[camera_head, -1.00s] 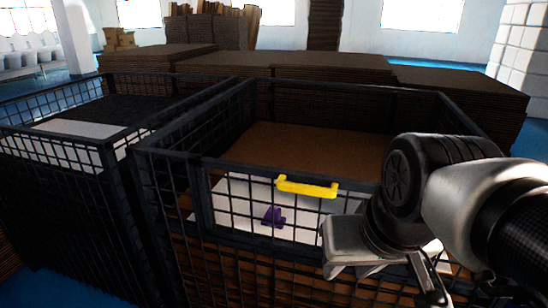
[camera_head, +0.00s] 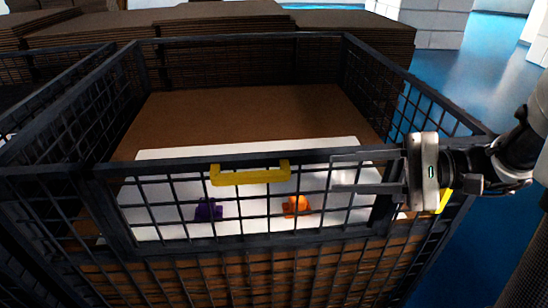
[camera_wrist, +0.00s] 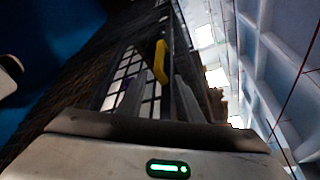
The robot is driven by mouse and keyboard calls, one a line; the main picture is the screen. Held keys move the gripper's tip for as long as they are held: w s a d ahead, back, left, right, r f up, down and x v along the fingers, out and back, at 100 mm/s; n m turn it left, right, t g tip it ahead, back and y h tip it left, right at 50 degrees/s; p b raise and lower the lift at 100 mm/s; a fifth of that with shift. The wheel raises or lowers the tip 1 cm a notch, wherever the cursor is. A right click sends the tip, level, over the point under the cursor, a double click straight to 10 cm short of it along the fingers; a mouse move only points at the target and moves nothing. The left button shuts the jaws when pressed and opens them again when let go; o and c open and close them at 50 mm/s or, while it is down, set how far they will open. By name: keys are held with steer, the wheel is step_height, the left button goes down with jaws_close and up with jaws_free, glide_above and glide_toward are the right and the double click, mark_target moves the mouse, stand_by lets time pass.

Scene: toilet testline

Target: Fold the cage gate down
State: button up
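The cage gate (camera_head: 155,246) is the dark mesh panel at the front of the cage, and it stands upright. A yellow handle (camera_head: 250,176) sits at the middle of its top rail. My gripper (camera_head: 334,173) is to the right of the handle, near the top rail, with its fingers pointing left. The two fingers are apart with nothing between them, and there is a gap between their tips and the handle. In the wrist view, the yellow handle (camera_wrist: 161,62) shows ahead of the open gripper (camera_wrist: 153,90), and the gate mesh lies to its left.
Inside the cage (camera_head: 240,41), a white sheet (camera_head: 330,150) lies on brown cardboard (camera_head: 240,110). A purple object (camera_head: 208,211) and an orange object (camera_head: 296,206) show through the mesh. Cardboard stacks (camera_head: 215,22) stand behind. Blue floor (camera_head: 455,75) is open at right.

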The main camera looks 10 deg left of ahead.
mark_target(269, 177)
steer(key=p+x, duration=0.1)
steer(key=x, duration=1.6)
steer(key=shift+s+a+f, duration=0.15)
jaws_close()
